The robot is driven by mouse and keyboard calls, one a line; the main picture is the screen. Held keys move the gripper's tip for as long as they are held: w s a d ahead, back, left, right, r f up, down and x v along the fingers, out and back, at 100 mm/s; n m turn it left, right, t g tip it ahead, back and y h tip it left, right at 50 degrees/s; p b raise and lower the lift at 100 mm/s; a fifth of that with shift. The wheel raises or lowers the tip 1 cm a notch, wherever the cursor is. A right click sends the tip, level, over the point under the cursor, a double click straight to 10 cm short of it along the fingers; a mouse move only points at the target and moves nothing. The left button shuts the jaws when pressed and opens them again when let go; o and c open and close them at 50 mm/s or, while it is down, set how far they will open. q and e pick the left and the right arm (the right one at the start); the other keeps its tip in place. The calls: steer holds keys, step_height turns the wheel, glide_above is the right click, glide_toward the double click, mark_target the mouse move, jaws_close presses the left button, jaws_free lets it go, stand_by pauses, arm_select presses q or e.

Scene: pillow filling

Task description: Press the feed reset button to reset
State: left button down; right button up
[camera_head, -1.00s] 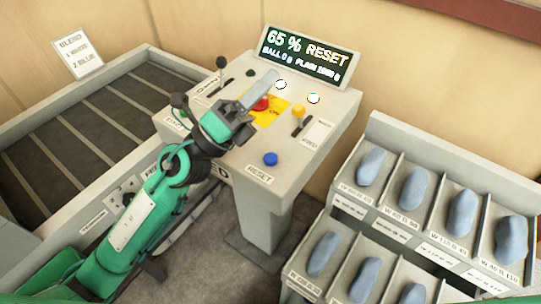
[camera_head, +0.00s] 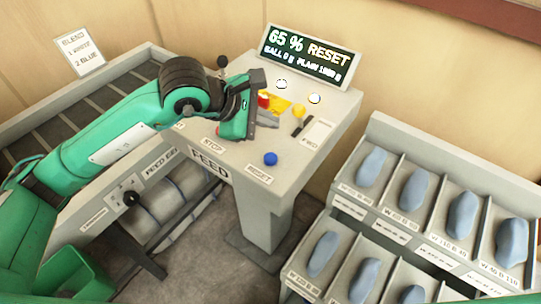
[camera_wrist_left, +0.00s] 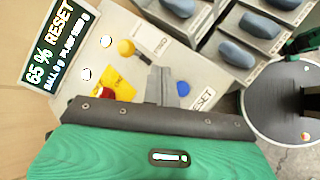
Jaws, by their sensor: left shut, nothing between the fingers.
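The blue reset button (camera_head: 270,158) stands on the near right part of the grey control console (camera_head: 225,158), above a RESET label (camera_head: 259,175). It also shows in the left wrist view (camera_wrist_left: 184,89), just right of my fingers. My left gripper (camera_head: 268,121) is shut and empty over the console, behind the blue button and apart from it in the head view. In the left wrist view its fingers (camera_wrist_left: 162,90) are together. The display (camera_head: 310,55) reads 65 % RESET.
A red button (camera_head: 264,100) on a yellow plate, a yellow-knobbed lever (camera_head: 298,111) and a black-knobbed lever (camera_head: 222,62) stand close to my left gripper. A rack (camera_head: 373,215) with several blue-grey pillow-like items stands right. A slatted conveyor (camera_head: 75,125) lies left.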

mark_target(266, 159)
arm_select(q)
steer(key=shift+w+a, duration=0.25)
steer(key=shift+a, duration=0.1)
arm_select(e)
steer(key=shift+a, duration=0.3)
arm_select(q)
steer(key=shift+f, duration=0.1)
